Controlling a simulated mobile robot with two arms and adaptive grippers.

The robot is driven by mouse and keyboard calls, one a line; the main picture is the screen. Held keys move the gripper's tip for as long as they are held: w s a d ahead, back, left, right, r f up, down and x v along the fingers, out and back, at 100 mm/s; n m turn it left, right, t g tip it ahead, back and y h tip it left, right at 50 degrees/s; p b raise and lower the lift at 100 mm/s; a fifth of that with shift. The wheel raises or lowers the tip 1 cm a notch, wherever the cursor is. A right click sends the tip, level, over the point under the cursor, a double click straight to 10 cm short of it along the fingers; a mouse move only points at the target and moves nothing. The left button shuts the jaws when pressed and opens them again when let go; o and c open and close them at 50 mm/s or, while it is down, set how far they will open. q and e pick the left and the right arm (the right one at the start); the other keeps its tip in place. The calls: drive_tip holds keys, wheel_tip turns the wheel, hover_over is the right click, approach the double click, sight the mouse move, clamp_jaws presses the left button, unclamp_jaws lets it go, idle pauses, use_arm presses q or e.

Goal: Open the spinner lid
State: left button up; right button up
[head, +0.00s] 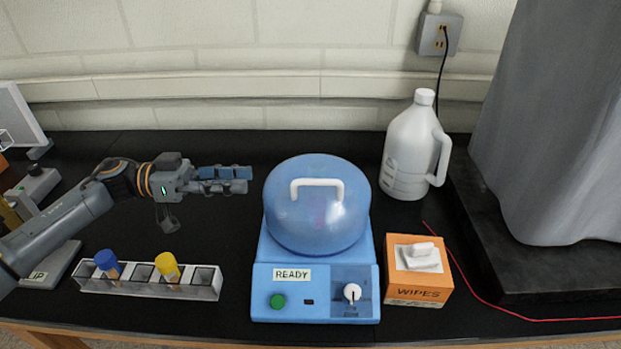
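The spinner (265,295) is a light blue bench unit marked READY, with a green button and a white knob on its front. Its lid (335,225) is a translucent blue dome that sits down on the base, shut. A white handle (317,183) arches over the top of the lid. A faint purple shape shows through the dome. My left gripper (248,180) hovers left of the lid, apart from it, with its fingers pointing right toward the dome. The fingers lie close together in this view; their gap is unclear. My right gripper is not in view.
A tube rack (145,289) with blue-capped and yellow-capped tubes stands at the front left. A white jug (408,155) stands behind right of the spinner. An orange wipes box (418,286) is close on its right. A red cord (490,305) runs along the right.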

use_arm(q)
drive_tip(key=p, duration=0.3)
approach(307, 180)
drive_tip(key=d, duration=0.4)
drive_tip(key=d+p, duration=0.1)
drive_tip(key=d, duration=0.5)
drive_tip(key=shift+w+f+p, duration=0.1)
drive_tip(key=shift+f+p, duration=0.05)
drive_tip(key=shift+p, duration=0.15)
drive_tip(key=shift+w+d+f, duration=0.1)
drive_tip(key=shift+d, duration=0.15)
drive_tip(key=c, duration=0.5)
clamp_jaws()
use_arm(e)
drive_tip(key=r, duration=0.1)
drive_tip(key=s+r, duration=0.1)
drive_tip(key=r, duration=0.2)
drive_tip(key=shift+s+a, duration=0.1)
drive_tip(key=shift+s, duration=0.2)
